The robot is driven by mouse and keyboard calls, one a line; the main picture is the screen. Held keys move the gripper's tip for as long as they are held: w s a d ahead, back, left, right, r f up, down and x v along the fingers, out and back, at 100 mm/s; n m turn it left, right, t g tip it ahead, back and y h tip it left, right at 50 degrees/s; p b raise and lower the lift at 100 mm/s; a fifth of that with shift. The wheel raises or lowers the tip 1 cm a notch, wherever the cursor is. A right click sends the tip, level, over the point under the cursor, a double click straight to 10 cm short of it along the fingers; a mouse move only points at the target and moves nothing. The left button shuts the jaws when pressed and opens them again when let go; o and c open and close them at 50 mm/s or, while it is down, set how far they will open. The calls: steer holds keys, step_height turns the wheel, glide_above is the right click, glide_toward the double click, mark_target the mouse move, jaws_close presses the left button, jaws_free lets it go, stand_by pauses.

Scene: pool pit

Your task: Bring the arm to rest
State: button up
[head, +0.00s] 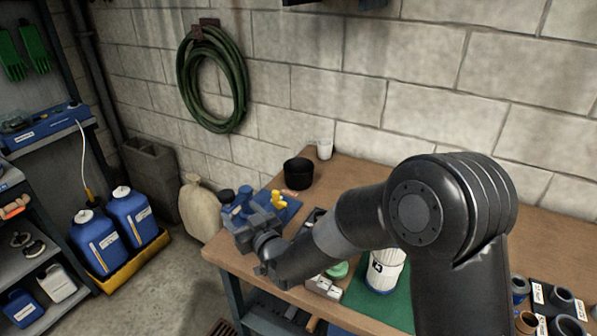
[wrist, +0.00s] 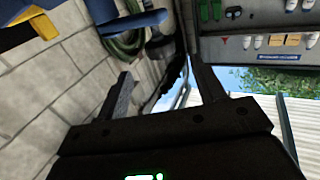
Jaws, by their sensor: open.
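My arm stretches from the right of the head view towards the left end of the wooden workbench (head: 400,200). My gripper (head: 243,209) is at the bench's left end, in front of a blue mat or tray (head: 291,207) with a yellow fitting (head: 278,198). In the wrist view my gripper (wrist: 160,68) has its two fingers wide apart, with nothing between them. A blue and yellow thing (wrist: 90,12) shows at that view's upper left, apart from the fingers. My forearm hides part of the bench.
A black cup (head: 298,174) and a white cup (head: 324,149) stand behind the gripper. A white tub (head: 386,270) stands on a green mat (head: 398,304). Grey pipe fittings (head: 562,299) lie at right. A hose (head: 240,85) hangs on the wall.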

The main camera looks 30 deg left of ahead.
steer(key=w+d+r+m+t+h, duration=0.1)
steer(key=w+d+r+h, duration=0.2)
steer(key=d, duration=0.4)
steer(key=w+d+r+m+t+h, duration=0.1)
steer(key=w+d+r+h, duration=0.15)
steer(key=d, duration=0.55)
steer(key=w+d+r+m+t+h, duration=0.1)
steer(key=w+d+r+h, duration=0.25)
steer(key=d, duration=0.35)
steer(key=d+m, duration=0.1)
steer(key=d, duration=0.3)
steer(key=d+r+h, duration=0.1)
steer(key=d, duration=0.3)
steer(key=d+r+m+h, duration=0.1)
steer(key=d, duration=0.2)
steer(key=shift+s+d+r+m, duration=0.1)
steer(key=shift+s+d+m, duration=0.2)
steer(key=shift+d, duration=0.1)
steer(key=s+d+r+m+g+h, duration=0.15)
steer(key=s+d, duration=0.25)
steer(key=d, duration=0.4)
steer(key=s+d+m+g+h, duration=0.1)
steer(key=s+d+m+h, duration=0.2)
steer(key=s+d, duration=0.35)
steer(key=s+d+f+m+g, duration=0.1)
steer(key=s+d+m+g, duration=0.1)
steer(key=s+d, duration=0.7)
steer(key=shift+s+m+h, duration=0.45)
steer(key=shift+s, duration=0.2)
